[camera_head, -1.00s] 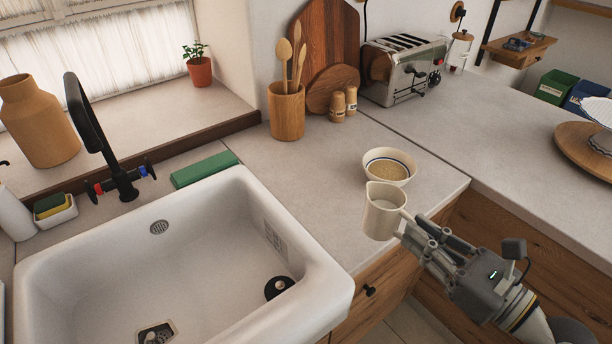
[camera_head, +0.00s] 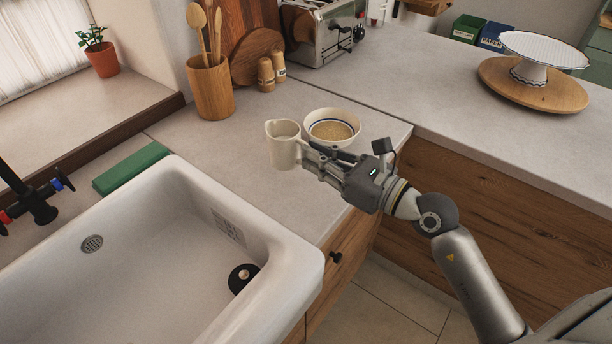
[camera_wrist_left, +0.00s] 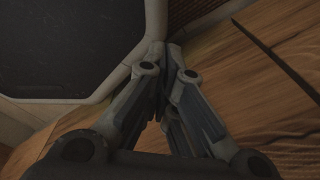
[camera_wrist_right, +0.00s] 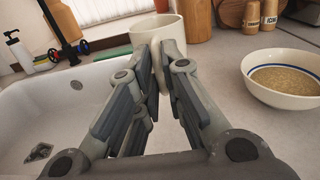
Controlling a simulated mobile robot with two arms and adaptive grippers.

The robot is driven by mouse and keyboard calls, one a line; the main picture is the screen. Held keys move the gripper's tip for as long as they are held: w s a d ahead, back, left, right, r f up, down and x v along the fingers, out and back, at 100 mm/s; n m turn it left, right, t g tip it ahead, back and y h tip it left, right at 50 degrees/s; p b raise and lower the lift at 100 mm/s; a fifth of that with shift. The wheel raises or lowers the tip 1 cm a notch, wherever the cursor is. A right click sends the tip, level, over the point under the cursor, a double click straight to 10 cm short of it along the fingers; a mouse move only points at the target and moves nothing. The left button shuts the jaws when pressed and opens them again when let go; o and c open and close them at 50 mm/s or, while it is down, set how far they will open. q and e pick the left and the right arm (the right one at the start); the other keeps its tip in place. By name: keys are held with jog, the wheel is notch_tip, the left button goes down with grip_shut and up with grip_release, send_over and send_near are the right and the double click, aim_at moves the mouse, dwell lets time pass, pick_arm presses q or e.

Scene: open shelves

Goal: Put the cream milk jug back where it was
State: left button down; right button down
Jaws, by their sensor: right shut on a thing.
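The cream milk jug (camera_head: 283,150) is upright over the counter between the sink and the bowl. My right gripper (camera_head: 306,158) comes from the right and is shut on its handle. In the right wrist view the jug (camera_wrist_right: 170,32) stands beyond the fingertips, and the fingers hide its lower part. I cannot tell whether its base touches the counter (camera_head: 200,160). My left gripper (camera_wrist_left: 168,105) shows only in the left wrist view, with its fingers together and nothing visible between them, near a wooden surface.
A bowl of grain (camera_head: 332,127) stands close right of the jug. The white sink (camera_head: 300,270) is at the left front. A utensil pot (camera_head: 211,92), shakers (camera_head: 266,75) and a toaster (camera_head: 322,35) stand behind. A green block (camera_head: 130,168) lies beside the sink.

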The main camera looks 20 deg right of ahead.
jog(key=w+f, duration=0.3)
jog(key=f, duration=0.1)
jog(key=shift+a+b, duration=0.3)
jog(key=shift+w+a+f+b, duration=0.1)
jog(key=shift+f+b, duration=0.1)
jog(key=shift+f, duration=0.45)
jog(key=shift+w+d+f+b, duration=0.1)
jog(key=shift+f+b, duration=0.15)
jog(key=shift+f, duration=0.35)
jog(key=shift+w+a+f+b, duration=0.1)
jog(key=shift+f+b, duration=0.1)
jog(key=shift+f, duration=0.45)
jog(key=shift+f, duration=0.1)
jog(key=c, duration=1.5)
grip_release()
jog(key=shift+f, duration=0.1)
jog(key=shift+c, duration=0.2)
